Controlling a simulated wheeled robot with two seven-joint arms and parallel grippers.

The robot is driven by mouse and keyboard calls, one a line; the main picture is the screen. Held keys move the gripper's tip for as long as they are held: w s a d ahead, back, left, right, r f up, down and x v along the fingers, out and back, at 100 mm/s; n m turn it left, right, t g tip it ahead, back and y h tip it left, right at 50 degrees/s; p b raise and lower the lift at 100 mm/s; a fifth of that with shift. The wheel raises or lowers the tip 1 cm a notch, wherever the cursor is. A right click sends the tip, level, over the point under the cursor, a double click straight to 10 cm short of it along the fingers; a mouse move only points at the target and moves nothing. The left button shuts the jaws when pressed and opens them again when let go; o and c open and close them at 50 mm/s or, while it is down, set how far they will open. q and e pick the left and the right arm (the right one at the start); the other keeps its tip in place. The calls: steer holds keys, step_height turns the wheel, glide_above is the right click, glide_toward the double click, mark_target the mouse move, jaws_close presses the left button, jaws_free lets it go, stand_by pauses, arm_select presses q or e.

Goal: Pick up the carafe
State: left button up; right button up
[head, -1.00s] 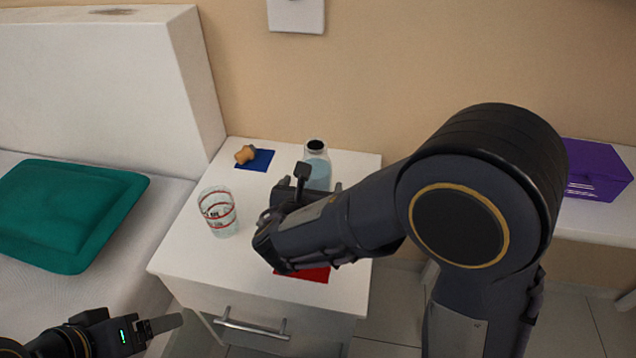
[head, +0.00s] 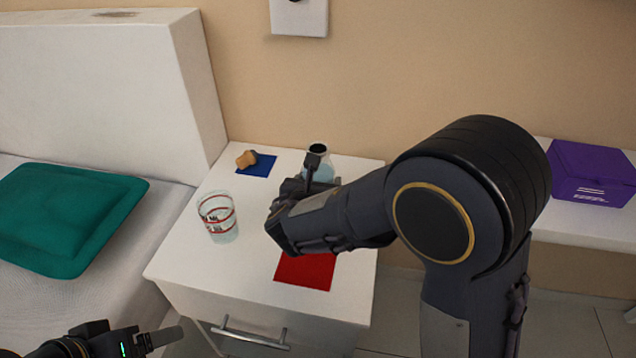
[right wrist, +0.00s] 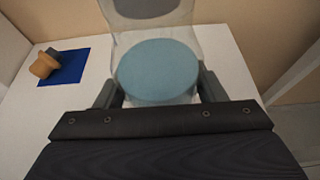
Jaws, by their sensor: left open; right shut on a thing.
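The carafe (head: 319,168) is clear with blue liquid in it and a dark mouth. It is near the back of the white nightstand (head: 185,258), upright, partly hidden by my right gripper. In the right wrist view the carafe (right wrist: 158,68) fills the space between the two fingers of my right gripper (right wrist: 158,90), which is shut on it. Whether its base touches the nightstand is hidden. My left gripper (head: 160,339) is open and empty at the bottom left, away from the carafe.
A glass with red bands (head: 218,218) stands left of my right gripper. A tan and grey stopper-like object (head: 246,159) lies on a blue mat (head: 263,165). A red mat (head: 306,271) lies in front. A purple box (head: 590,172) stands at the right.

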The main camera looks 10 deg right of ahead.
steer(key=c, duration=0.4)
steer(key=shift+c, duration=0.2)
steer(key=shift+r, duration=0.1)
steer(key=shift+r+p, duration=0.3)
steer(key=shift+r, duration=0.25)
step_height(320, 180, up, 2)
steer(key=shift+r+p, duration=0.2)
steer(key=shift+p, duration=0.45)
steer(key=r+p+v, duration=0.1)
steer(key=p+v, duration=0.2)
steer(key=v, duration=0.5)
steer(key=w+d+r+p+v, duration=0.1)
steer(key=r+p+v, duration=0.1)
steer(key=v, duration=0.6)
steer(key=shift+s+r+p, duration=0.25)
steer(key=shift+p, duration=0.35)
